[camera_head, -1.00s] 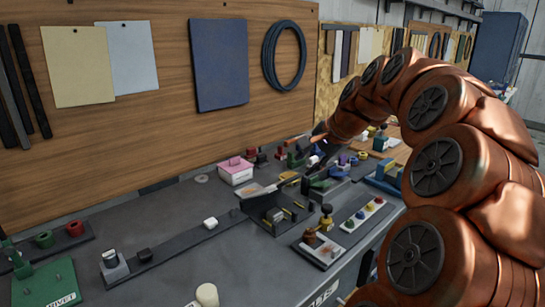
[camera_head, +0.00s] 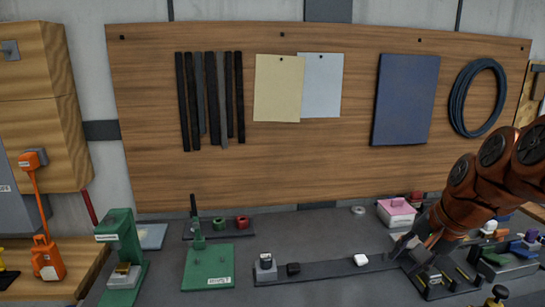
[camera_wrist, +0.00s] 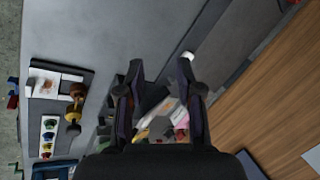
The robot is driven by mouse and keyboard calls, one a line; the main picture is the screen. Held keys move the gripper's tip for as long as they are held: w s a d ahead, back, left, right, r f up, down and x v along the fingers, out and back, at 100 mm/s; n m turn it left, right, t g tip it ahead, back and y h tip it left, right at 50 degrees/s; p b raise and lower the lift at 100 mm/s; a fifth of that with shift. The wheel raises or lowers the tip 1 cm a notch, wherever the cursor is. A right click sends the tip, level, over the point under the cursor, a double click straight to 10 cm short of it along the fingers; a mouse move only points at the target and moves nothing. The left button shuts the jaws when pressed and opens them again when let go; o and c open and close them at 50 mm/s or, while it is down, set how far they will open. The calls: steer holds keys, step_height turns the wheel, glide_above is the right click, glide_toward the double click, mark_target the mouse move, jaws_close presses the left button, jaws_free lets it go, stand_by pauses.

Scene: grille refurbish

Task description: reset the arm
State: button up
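My copper-coloured arm comes in from the right edge of the head view. My dark gripper (camera_head: 408,243) is over the bench, near the right end of a long dark rail. In the wrist view my gripper (camera_wrist: 160,68) shows two black fingers spread apart. Nothing is visibly held between the tips; grey bench shows there. A dark block, a pale piece and a pink item lie beyond the fingers, partly hidden by them.
The rail (camera_head: 325,271) carries small white and black blocks. Green fixtures (camera_head: 208,267) stand on the left. Parts crowd the bench at right. A wooden pegboard (camera_head: 300,165) rises behind.

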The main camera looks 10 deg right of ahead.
steer(key=s+a+f+n+g+p, duration=0.4)
steer(key=s+a+n, duration=0.4)
steer(key=a, duration=0.5)
steer(key=s+a+f+n+g+h, duration=0.1)
steer(key=s+f, duration=0.1)
steer(key=s, duration=0.4)
steer(key=s+a+f+n+g, duration=0.1)
steer(key=s+f+n, duration=0.1)
steer(key=s, duration=0.4)
steer(key=shift+a+f+h, duration=0.3)
steer(key=shift+f+h, duration=0.1)
steer(key=shift+f, duration=0.05)
steer(key=shift+s, duration=0.1)
